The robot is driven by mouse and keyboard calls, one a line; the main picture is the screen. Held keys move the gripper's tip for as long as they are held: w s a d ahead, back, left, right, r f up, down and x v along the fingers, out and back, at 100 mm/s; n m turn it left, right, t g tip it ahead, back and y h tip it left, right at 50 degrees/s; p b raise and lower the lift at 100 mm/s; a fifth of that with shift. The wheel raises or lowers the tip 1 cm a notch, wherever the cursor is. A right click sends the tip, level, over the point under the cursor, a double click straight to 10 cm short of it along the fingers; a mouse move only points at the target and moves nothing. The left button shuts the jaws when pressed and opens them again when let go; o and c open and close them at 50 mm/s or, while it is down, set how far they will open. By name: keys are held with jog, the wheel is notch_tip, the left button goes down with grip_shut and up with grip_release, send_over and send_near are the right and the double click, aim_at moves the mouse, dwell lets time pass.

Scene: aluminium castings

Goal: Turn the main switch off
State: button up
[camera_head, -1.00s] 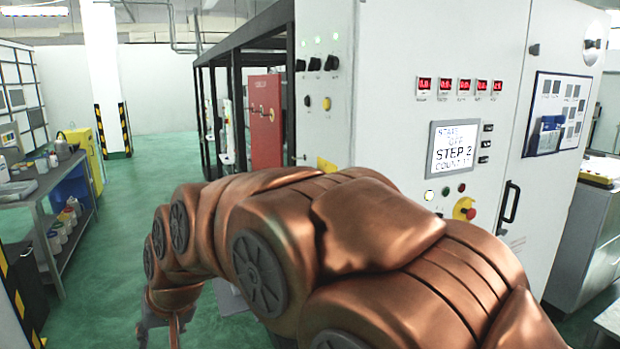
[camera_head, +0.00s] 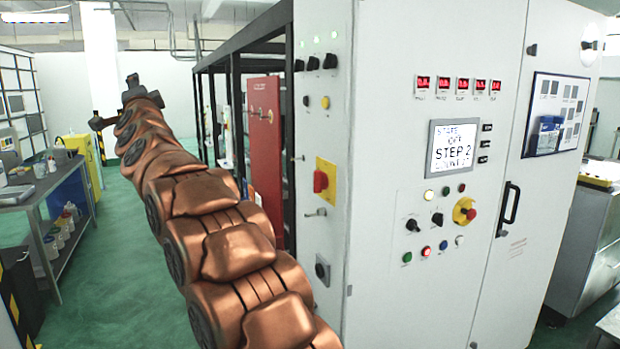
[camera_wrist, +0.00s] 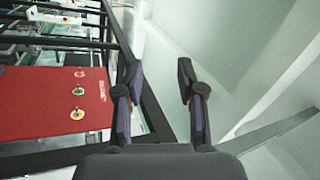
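The main switch (camera_head: 321,181) appears to be the red rotary handle on a yellow plate (camera_head: 327,168), on the narrow left side of the white control cabinet. Its exact angle is too small to tell. In the head view my gripper (camera_head: 113,102) is raised at the upper left, far from the switch, with the arm reaching up across the aisle. In the wrist view my gripper (camera_wrist: 160,70) has its two dark fingers apart with nothing between them. The switch does not show in the wrist view.
The cabinet side also bears black knobs (camera_head: 322,63), a small metal handle (camera_head: 315,213) and a lower rotary knob (camera_head: 322,270). The cabinet front has a display (camera_head: 453,147) and a red emergency button (camera_head: 465,211). A black frame and red panel (camera_head: 265,150) stand behind; a workbench (camera_head: 40,195) is left.

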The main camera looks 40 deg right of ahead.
aim_at(314, 174)
jog(key=s+d+r+m+g+h, duration=0.25)
jog(key=d+r+m+h, duration=0.25)
jog(key=d+m+h, duration=0.6)
jog(key=s+d+f+m+g+h+b, duration=0.1)
jog(key=s+d+f+m+g+h, duration=0.2)
jog(key=m+g, duration=0.4)
jog(key=s+d+f+m+g+h+b, duration=0.1)
jog(key=s+d+m+g+h, duration=0.25)
jog(key=m+g+h, duration=0.35)
jog(key=s+d+f+m+g+y, duration=0.3)
jog(key=s+f+m+g, duration=0.15)
jog(key=f, duration=0.35)
jog(key=s+d+f+m+g+y+b, duration=0.1)
jog(key=s+d+f+m+g+y, duration=0.2)
jog(key=f+m, duration=0.4)
jog(key=s+d+f+m+g+y, duration=0.3)
jog(key=d+f+m, duration=0.15)
jog(key=f, duration=0.45)
jog(key=shift+s+p+x, duration=0.2)
jog(key=shift+p+x, duration=0.35)
jog(key=shift+x, duration=1.15)
jog(key=shift+s+p+x, duration=0.2)
jog(key=shift+p+x, duration=0.35)
jog(key=shift+x, duration=1.15)
jog(key=shift+a, duration=0.15)
jog(key=shift+c, duration=0.4)
grip_shut()
